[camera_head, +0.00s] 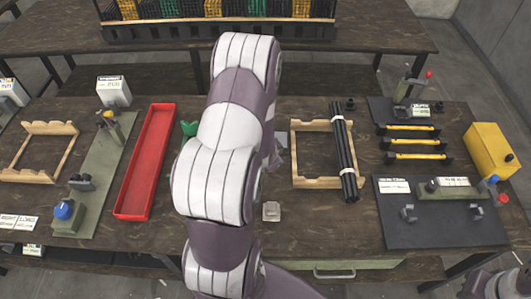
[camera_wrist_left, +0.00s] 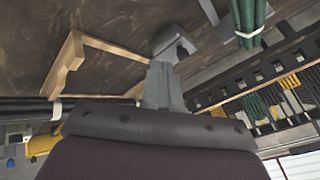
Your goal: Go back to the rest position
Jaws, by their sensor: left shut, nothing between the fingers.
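My left arm rises through the middle of the head view and bends over the table, hiding part of the bench behind it. Its gripper is hidden behind the arm there. In the left wrist view the left gripper (camera_wrist_left: 174,46) shows as grey fingers closed together with nothing held between them. A wooden frame (camera_wrist_left: 72,66) and a bundle of green rods (camera_wrist_left: 248,18) lie beyond it in that view, apart from the fingers.
The workbench holds a red tray (camera_head: 147,160), a wooden rack with dark rods (camera_head: 345,150), a left wooden frame (camera_head: 38,150), a dark mat (camera_head: 440,230) with presses, and a yellow box (camera_head: 489,150). A back table (camera_head: 385,37) carries a rack of coloured bundles. Bare wood shows at the front middle.

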